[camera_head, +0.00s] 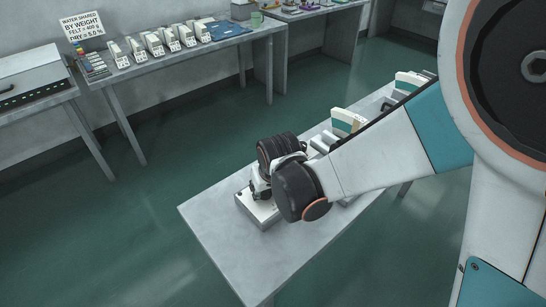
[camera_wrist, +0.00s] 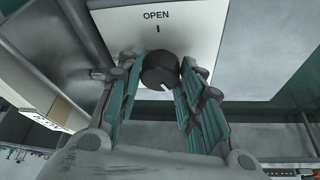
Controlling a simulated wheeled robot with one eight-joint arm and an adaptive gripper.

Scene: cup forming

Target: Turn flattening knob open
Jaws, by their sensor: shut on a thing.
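In the wrist view, a round black flattening knob (camera_wrist: 160,70) sits on a pale panel (camera_wrist: 190,25). The panel carries the word OPEN and a short dark mark below it, above the knob. A white line shows on the knob's lower edge, away from the OPEN mark. My gripper (camera_wrist: 159,65) is shut on the knob, with one teal-padded finger on each side of it. In the head view, my wrist hides the knob and most of the gripper. A white machine base (camera_head: 262,211) shows on the table beside my wrist.
The grey table (camera_head: 220,220) is bare at its front left. More white and teal devices (camera_head: 347,122) stand farther along it, behind my arm. A back bench (camera_head: 240,38) holds several labelled blocks, and a written sign (camera_head: 82,25) stands at upper left.

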